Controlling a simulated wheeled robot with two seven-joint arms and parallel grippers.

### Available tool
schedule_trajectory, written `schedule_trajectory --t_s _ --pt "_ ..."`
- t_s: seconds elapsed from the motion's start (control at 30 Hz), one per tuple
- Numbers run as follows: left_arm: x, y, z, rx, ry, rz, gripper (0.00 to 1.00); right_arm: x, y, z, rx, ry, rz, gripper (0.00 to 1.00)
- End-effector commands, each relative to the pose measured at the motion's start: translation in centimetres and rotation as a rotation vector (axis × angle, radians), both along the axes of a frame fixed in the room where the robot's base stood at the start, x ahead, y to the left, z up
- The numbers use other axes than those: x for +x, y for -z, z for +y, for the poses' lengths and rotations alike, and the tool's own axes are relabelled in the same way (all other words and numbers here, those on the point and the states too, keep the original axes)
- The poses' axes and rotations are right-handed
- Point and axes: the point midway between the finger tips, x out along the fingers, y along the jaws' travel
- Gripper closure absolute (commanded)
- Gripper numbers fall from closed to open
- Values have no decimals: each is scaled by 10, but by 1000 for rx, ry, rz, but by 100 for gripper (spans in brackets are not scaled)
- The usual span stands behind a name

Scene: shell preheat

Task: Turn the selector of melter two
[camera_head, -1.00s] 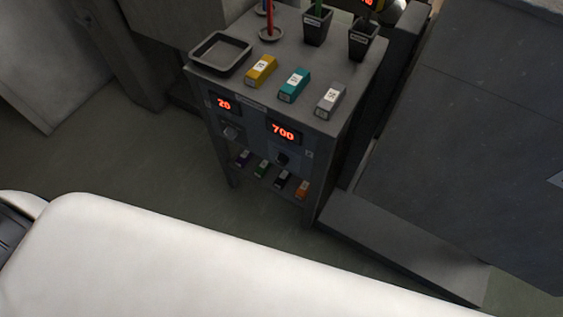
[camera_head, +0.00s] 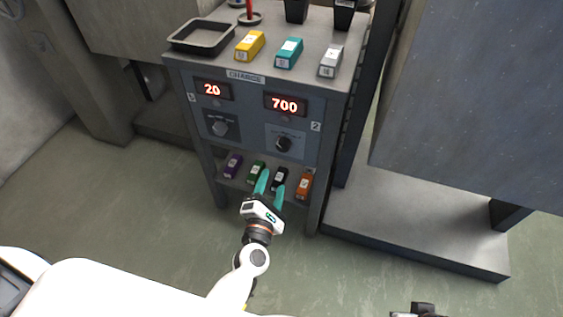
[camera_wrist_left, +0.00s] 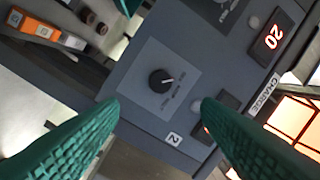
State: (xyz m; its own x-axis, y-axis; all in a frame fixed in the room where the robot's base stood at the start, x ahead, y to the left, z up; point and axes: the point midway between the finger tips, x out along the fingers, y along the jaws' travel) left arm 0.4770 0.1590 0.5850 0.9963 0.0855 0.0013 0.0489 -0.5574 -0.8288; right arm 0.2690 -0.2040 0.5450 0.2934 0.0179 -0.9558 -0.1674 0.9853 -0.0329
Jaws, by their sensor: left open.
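The panel front carries two selectors. The selector of melter two (camera_head: 283,144) is a dark round knob under the red 700 display (camera_head: 285,104), beside the label 2 (camera_head: 316,127). In the left wrist view this knob (camera_wrist_left: 161,82) is in the upper middle, with a pale pointer mark. My left gripper (camera_head: 271,184) is open and empty, below the knob in the head view. Its teal fingers (camera_wrist_left: 160,101) spread either side of the knob in the left wrist view, apart from it. My right gripper is not recognisable.
The other selector (camera_head: 220,128) sits left under the 20 display (camera_head: 212,90). A lower shelf holds several small boxes, including an orange one (camera_head: 304,186). The top carries a dark tray (camera_head: 202,37) and yellow, teal and grey blocks. A dark part at the bottom edge is unclear.

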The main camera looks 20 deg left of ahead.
Motion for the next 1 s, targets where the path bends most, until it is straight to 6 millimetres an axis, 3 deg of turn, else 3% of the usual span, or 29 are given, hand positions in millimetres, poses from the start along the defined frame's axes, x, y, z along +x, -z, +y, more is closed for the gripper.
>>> schedule_trajectory --t_s 0.17,0.6,0.8,1.0 --pt "21 -2 2 -5 -3 -5 42 -1 -4 0 -1 0 -2 100" --pt "102 -1 8 0 1 -3 42 -8 -23 -1 1 1 -13 100" --pt "117 0 10 0 0 0 42 -9 -24 -2 0 2 -14 100" --pt "118 -1 10 0 0 0 42 -9 -24 -2 0 2 -13 100"
